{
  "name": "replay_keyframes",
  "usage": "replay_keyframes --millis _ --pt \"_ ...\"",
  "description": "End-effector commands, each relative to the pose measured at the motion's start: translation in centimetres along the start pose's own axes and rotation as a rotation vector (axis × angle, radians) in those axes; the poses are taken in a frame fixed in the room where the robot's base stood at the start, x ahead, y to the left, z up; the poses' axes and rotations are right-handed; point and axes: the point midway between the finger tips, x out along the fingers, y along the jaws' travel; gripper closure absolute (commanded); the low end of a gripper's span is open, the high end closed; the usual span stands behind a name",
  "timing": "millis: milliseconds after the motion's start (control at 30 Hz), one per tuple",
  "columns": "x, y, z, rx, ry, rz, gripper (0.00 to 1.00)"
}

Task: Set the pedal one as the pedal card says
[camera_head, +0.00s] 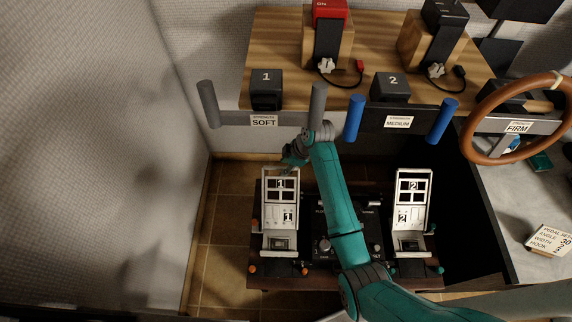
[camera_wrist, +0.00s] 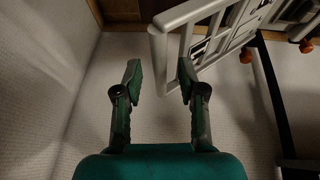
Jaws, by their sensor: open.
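Pedal one (camera_head: 268,212), a pale metal frame marked 1, stands on the dark pedal base (camera_head: 345,275) left of my arm. Pedal two (camera_head: 412,190), marked 2, stands to the right. My gripper (camera_head: 293,154) is at the upper end of pedal one. In the wrist view my gripper (camera_wrist: 160,72) is open, and the end bar of pedal one (camera_wrist: 158,60) shows between its fingertips; contact cannot be told. The pedal card (camera_head: 548,240) lies on the right-hand surface; it reads pedal set, angle, width and hook, with 30 visible and the other values unclear.
A wooden desk (camera_head: 270,45) with yokes 1 (camera_head: 266,90) and 2 (camera_head: 392,86) overhangs the pedals. Their labels read SOFT and MEDIUM. A brown wheel (camera_head: 482,150) is at right, labelled FIRM. A textured wall (camera_head: 90,130) closes the left. Orange and green knobs sit along the base.

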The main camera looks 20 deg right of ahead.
Motion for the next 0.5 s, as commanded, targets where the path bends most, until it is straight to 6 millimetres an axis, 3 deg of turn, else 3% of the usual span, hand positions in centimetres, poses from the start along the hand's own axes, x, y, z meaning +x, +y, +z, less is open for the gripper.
replay_keyframes --millis 67,200,233,500 --pt "-0.02 0.00 0.00 0.000 0.000 0.000 0.62" --pt "-0.02 0.00 0.00 0.000 0.000 0.000 0.97" --pt "-0.03 0.00 0.00 0.000 0.000 0.000 1.00" --pt "0.10 0.11 0.06 0.000 0.000 0.000 1.00"
